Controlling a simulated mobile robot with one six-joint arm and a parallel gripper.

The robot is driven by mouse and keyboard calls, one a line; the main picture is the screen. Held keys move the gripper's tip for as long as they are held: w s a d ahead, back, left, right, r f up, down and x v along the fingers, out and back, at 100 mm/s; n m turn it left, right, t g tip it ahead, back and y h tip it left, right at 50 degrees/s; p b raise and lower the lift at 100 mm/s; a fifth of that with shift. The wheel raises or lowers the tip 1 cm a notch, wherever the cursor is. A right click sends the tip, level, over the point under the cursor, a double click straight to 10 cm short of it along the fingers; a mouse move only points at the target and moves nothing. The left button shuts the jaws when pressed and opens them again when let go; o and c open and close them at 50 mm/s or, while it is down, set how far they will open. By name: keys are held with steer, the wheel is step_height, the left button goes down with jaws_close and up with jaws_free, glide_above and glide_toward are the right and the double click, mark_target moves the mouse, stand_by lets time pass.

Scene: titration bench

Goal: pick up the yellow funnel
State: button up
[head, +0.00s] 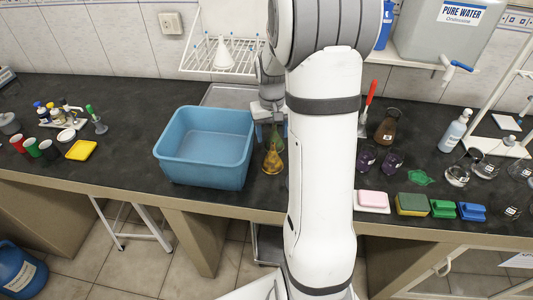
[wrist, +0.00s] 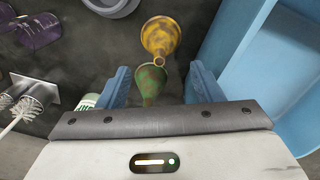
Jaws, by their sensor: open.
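The yellow funnel (head: 272,162) is on the dark bench just right of the blue basin; its surface is stained brown. It also shows in the wrist view (wrist: 160,36), beyond my fingertips. A green funnel (wrist: 151,80) is close beside it and lies between my two blue fingers in the wrist view; it shows partly in the head view (head: 278,138). My gripper (wrist: 159,72) is open with its fingers apart, pointing down over the funnels. In the head view my gripper (head: 270,132) is partly hidden by my arm. I cannot tell whether a finger touches the green funnel.
The blue basin (head: 205,178) stands close on the left of the funnels. A wire rack (head: 192,62) with a white funnel is on the back wall. Brushes (wrist: 30,105) and purple-filled beakers (wrist: 38,30) are on the other side. A brown flask (head: 387,128) stands farther right.

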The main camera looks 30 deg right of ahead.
mark_target(272, 143)
steer(key=f, duration=0.4)
steer(key=f+p, duration=0.1)
steer(key=f, duration=0.3)
steer(key=shift+w+d+p, duration=0.1)
steer(key=shift+w+p, duration=0.1)
steer(key=shift+p, duration=0.1)
steer(key=c, duration=0.9)
